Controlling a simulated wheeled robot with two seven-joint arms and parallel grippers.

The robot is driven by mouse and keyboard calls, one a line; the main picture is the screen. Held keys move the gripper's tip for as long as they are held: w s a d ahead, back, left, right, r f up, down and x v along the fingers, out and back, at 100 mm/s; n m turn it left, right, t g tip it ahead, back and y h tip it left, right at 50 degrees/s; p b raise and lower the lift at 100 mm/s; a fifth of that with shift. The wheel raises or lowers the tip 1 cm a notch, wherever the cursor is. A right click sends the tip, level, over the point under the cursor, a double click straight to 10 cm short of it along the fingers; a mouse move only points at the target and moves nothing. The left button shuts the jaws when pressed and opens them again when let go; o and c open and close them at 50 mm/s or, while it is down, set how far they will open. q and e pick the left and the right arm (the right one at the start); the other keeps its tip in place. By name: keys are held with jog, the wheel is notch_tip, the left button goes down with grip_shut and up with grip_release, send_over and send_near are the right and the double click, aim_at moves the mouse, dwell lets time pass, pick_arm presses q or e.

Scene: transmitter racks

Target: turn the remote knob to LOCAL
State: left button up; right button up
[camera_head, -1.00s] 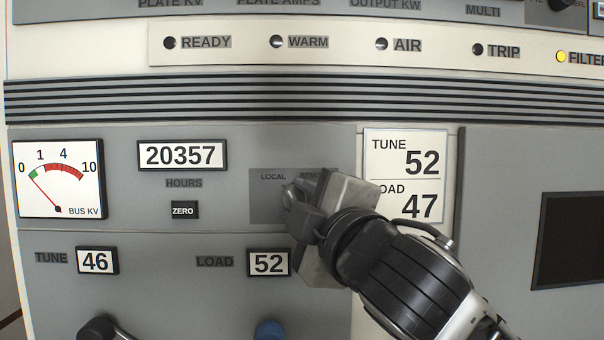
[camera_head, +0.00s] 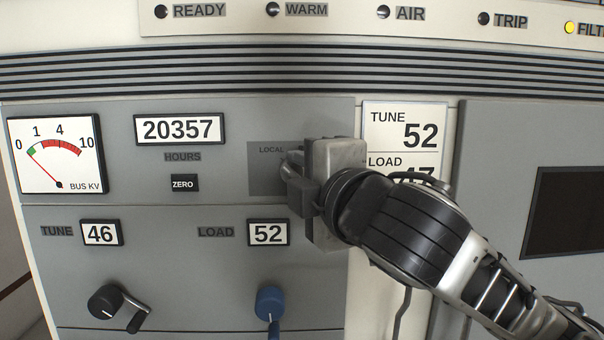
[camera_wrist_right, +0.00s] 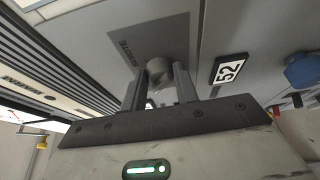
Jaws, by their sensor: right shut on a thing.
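The remote knob (camera_wrist_right: 159,72) is a small grey round knob on a darker grey plate, seen in the right wrist view between the two fingers. In the head view its plate (camera_head: 262,178) shows the word LOCAL at its left, and my gripper hides the REMOTE side and most of the knob. My right gripper (camera_head: 292,172) reaches in from the lower right and is shut on the knob; it also shows in the right wrist view (camera_wrist_right: 160,88). Which way the knob points cannot be told. My left gripper is not in view.
A black crank (camera_head: 107,302) and a blue crank (camera_head: 269,302) stick out below the TUNE and LOAD counters. A ZERO button (camera_head: 184,183) and the hours counter (camera_head: 180,130) lie left of the plate. A dark screen (camera_head: 566,212) is at the right.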

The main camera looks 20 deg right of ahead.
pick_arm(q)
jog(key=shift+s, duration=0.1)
pick_arm(e)
jog(key=o, duration=1)
jog(key=shift+c, duration=0.2)
pick_arm(q)
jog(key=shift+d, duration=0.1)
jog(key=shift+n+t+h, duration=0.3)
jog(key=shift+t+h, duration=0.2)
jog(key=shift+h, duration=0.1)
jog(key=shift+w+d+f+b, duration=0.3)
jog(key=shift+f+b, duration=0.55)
jog(key=shift+b, duration=1.3)
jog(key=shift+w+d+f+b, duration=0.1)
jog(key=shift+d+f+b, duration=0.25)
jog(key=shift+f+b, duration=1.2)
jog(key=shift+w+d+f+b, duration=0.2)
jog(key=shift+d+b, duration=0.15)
jog(key=shift+b, duration=2.4)
pick_arm(e)
jog(key=s+d, duration=0.1)
jog(key=s, duration=1.5)
jog(key=shift+d, duration=0.35)
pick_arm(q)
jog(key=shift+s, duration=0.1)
